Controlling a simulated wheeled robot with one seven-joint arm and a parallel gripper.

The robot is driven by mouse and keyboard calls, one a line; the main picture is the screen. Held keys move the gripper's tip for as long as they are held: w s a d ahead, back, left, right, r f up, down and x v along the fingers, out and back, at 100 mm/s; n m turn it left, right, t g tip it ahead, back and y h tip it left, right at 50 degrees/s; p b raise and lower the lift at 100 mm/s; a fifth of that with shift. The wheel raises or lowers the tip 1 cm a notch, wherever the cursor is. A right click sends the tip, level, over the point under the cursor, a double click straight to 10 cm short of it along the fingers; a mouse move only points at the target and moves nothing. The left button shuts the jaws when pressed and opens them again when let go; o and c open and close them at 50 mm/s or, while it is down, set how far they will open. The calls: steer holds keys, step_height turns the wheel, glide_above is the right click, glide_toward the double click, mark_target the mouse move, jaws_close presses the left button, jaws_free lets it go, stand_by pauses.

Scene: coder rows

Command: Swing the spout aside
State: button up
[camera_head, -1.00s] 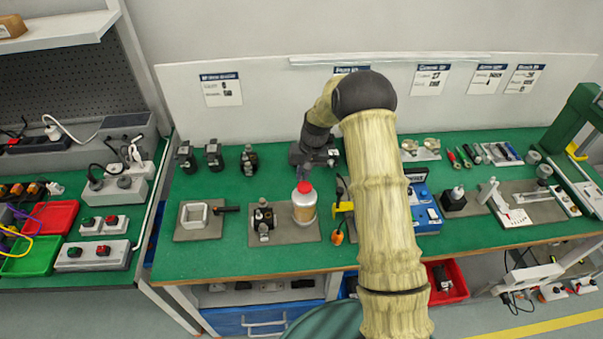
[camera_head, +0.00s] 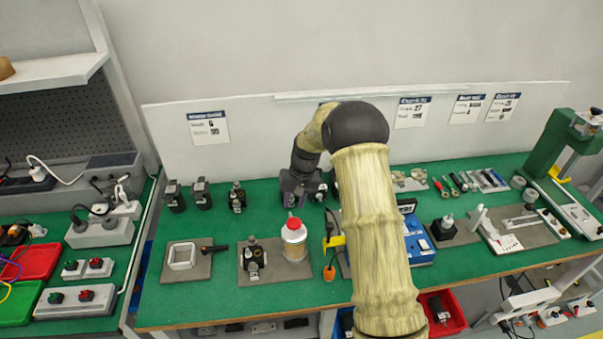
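No part is plainly readable as a spout. A small pale piece shows at the top of the cap, too small to make out. My gripper (camera_head: 298,197) is just behind the bottle in the picture, pointing down. A small black-and-silver fitting (camera_head: 253,260) stands on the mat left of the bottle.
A yellow-handled tool (camera_head: 334,241) lies right of the bottle, close to my arm. A blue box (camera_head: 418,240) is partly behind my arm. Several dark fittings (camera_head: 201,194) stand at the back left. Bare green bench (camera_head: 222,222) lies left of the bottle.

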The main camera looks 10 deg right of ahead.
step_height(320, 180, up, 13)
steer(key=d+b, duration=0.1)
steer(key=d, duration=0.1)
steer(key=shift+d+r, duration=0.2)
steer(key=shift+d, duration=0.15)
steer(key=shift+s, duration=0.1)
steer(key=s+d+t+h+p, duration=0.1)
steer(key=s+d+t+h, duration=0.1)
steer(key=s, duration=2.5)
steer(key=shift+s+f+n, duration=0.3)
steer(key=shift+s+f, duration=0.05)
steer(key=shift+f, duration=0.1)
